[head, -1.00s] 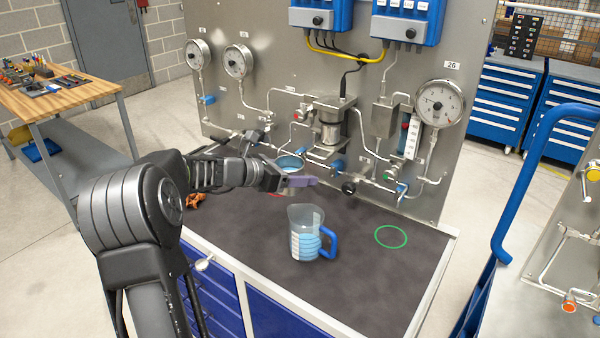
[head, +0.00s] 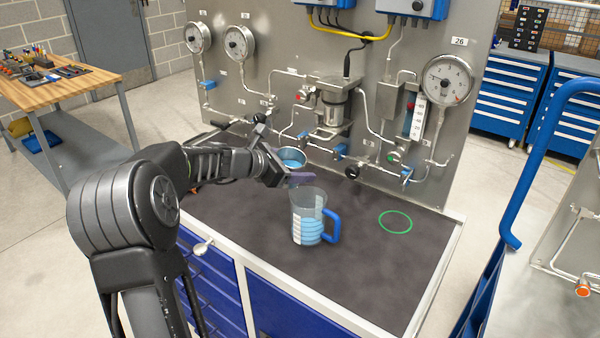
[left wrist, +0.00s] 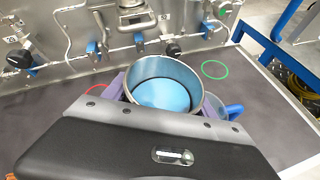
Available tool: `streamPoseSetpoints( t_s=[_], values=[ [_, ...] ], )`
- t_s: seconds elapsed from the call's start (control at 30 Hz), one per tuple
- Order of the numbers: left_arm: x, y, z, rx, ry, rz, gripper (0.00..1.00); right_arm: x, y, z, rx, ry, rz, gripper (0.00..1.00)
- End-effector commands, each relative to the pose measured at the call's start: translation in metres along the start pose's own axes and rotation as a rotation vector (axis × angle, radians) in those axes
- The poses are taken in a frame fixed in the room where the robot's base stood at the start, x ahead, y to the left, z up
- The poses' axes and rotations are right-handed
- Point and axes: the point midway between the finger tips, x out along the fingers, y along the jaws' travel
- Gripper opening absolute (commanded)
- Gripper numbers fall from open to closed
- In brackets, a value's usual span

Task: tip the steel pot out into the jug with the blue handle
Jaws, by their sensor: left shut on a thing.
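The steel pot (head: 292,163) is in my left gripper (head: 299,179), just behind the jug in the head view. The left wrist view looks down into the pot (left wrist: 163,67), with blue liquid inside. The pot looks about upright. My left gripper's purple fingers are shut on it. The clear jug with the blue handle (head: 308,203) stands upright on the dark bench top, with blue liquid in it and a white scale on its side. In the left wrist view its blue handle (left wrist: 231,111) shows, while the pot and gripper hide most of its body. My right gripper is out of view.
A steel panel (head: 285,55) with gauges, pipes and blue valve handles rises behind the bench. A green ring (head: 396,212) marks the bench right of the jug, with clear surface around it. A black knob (head: 352,172) juts from the panel's low pipe.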

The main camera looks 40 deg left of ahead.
Motion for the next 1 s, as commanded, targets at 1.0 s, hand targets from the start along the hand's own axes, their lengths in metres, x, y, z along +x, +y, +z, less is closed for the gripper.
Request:
streamPoseSetpoints(
  t_s=[1.0],
  values=[
    [-0.005,0.009,0.003,0.401,0.137,0.162,0.12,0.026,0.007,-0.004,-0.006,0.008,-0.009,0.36]
  ],
)
